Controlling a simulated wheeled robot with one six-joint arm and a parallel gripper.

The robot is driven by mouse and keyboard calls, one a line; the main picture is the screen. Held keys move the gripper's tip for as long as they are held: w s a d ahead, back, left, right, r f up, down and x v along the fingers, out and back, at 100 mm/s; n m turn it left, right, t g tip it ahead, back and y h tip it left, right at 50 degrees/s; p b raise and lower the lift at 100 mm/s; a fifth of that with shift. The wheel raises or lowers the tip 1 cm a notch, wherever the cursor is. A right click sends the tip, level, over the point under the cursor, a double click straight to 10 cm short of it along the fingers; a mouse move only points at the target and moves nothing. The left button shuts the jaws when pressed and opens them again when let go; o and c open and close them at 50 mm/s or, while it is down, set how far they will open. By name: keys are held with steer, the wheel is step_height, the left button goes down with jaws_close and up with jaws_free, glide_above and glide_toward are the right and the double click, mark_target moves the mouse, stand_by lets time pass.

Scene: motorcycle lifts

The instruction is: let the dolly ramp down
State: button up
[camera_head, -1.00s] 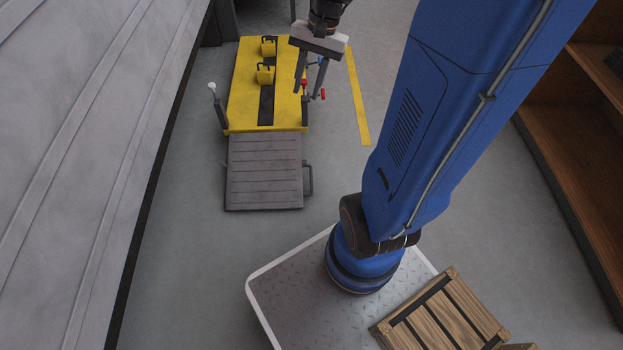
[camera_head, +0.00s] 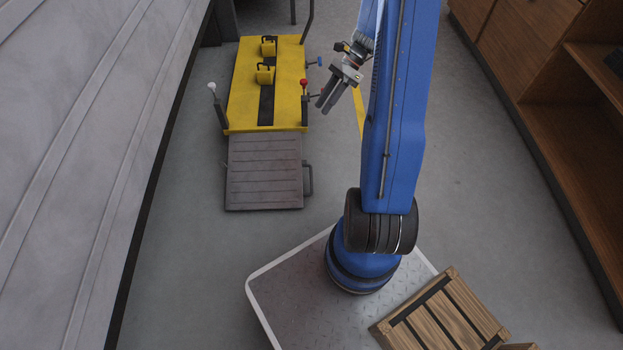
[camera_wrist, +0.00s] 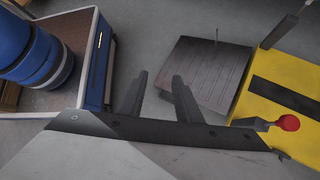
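The dolly is a low yellow platform (camera_head: 243,95) with a black centre strip. Its grey ribbed ramp (camera_head: 264,172) extends from the near end towards me, with a side handle (camera_head: 308,180); I cannot tell whether its free edge touches the floor. A red-knobbed lever (camera_head: 304,84) stands at the dolly's near right corner, a white-knobbed one (camera_head: 212,88) at the left. My gripper (camera_head: 327,104) is open and empty, just right of the red-knobbed lever. The wrist view shows both fingers apart (camera_wrist: 158,90), the ramp (camera_wrist: 205,72) beyond them and the red knob (camera_wrist: 289,122) at right.
A blue-knobbed lever (camera_head: 317,63) sticks out on the dolly's right side. A large grey panelled body (camera_head: 80,150) fills the left. Wooden shelving (camera_head: 560,130) stands at right, a wooden crate (camera_head: 440,315) at lower right. Floor beside the ramp is clear.

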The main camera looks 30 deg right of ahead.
mark_target(311, 177)
steer(key=s+d+f+m+t+y, duration=0.1)
steer(key=f+m, duration=0.5)
steer(key=f, duration=0.7)
steer(key=s+d+f+m+t+y, duration=0.2)
steer(key=s+d+f+m+t, duration=0.2)
steer(key=f, duration=0.8)
steer(key=s+d+f+m+t+y, duration=0.2)
steer(key=f+m, duration=0.5)
steer(key=f, duration=0.6)
steer(key=shift+s+d+f+m+t, duration=0.2)
steer(key=shift+s+d+t, duration=0.05)
steer(key=shift+d, duration=0.3)
steer(key=shift+s+d+f+m+t, duration=0.15)
steer(key=shift+s+d+m+t, duration=0.1)
steer(key=shift+d, duration=0.3)
steer(key=shift+w+a+f, duration=0.1)
steer(key=shift+a+f, duration=0.1)
steer(key=shift+a, duration=0.05)
steer(key=x, duration=1.6)
steer(key=shift+w+a, duration=0.1)
steer(key=shift+a, duration=0.3)
steer(key=shift+r, duration=0.1)
jaws_close()
